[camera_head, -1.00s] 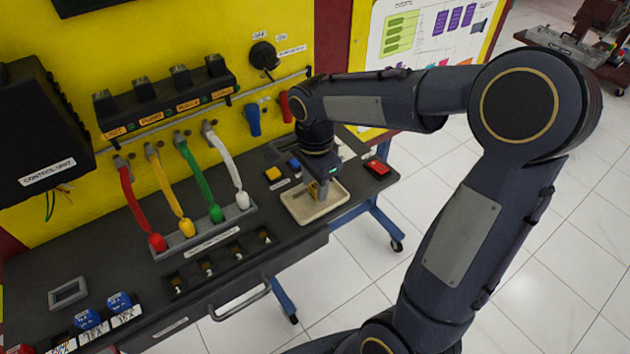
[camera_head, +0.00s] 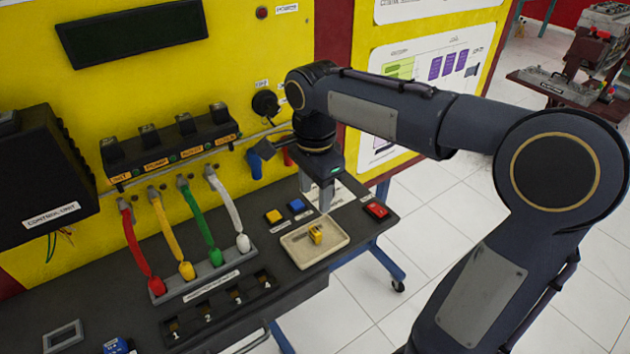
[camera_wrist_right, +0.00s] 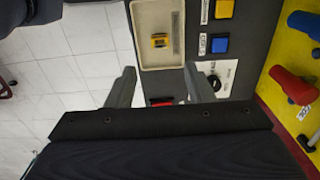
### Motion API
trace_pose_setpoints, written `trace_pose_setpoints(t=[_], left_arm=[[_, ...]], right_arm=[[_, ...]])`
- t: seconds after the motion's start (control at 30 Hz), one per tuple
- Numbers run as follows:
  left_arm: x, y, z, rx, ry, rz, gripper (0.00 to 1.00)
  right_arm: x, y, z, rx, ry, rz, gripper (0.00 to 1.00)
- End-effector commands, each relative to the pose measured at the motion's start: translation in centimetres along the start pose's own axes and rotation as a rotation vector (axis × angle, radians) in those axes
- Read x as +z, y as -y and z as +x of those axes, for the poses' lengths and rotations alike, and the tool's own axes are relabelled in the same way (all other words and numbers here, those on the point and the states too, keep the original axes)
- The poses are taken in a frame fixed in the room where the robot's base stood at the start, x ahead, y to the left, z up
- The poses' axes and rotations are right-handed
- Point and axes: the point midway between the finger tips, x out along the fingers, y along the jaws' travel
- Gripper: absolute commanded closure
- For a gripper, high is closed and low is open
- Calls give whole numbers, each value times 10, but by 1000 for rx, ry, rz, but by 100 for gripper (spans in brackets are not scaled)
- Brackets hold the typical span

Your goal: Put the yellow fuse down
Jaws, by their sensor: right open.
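The yellow fuse (camera_head: 315,233) sits in the shallow beige tray (camera_head: 301,256) at the right end of the bench. It also shows in the right wrist view (camera_wrist_right: 159,41), inside the tray and apart from the fingers. My right gripper (camera_head: 325,200) is open and empty, above and behind the tray in the head view. In the right wrist view its two fingers (camera_wrist_right: 160,85) are spread wide with nothing between them. My left gripper is not in view.
Yellow (camera_head: 273,216), blue (camera_head: 296,205) and red (camera_head: 376,210) blocks or buttons lie around the tray. Red, yellow, green and white cables (camera_head: 228,208) hang left of it, above a row of sockets (camera_head: 237,297). A black control unit (camera_head: 45,165) is at far left.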

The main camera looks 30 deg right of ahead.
Motion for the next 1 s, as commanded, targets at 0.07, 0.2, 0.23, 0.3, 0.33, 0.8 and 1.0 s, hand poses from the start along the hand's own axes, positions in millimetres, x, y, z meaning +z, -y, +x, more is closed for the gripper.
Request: trace_pose_setpoints(t=[0.07,0.2,0.23,0.3,0.33,0.8,1.0], left_arm=[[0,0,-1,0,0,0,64],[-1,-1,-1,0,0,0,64],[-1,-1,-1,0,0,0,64],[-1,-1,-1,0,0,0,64],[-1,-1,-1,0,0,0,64],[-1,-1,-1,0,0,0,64],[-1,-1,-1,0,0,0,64]], right_arm=[[0,0,-10,-2,0,0,52],[0,-7,-18,-14,10,-38,52],[-1,-12,-18,-24,17,-69,52],[0,-29,-17,-65,42,-181,52],[1,-38,-16,-90,56,-245,52],[50,-161,48,-603,-67,-1227,52],[55,-166,55,-639,-106,-1302,52]])
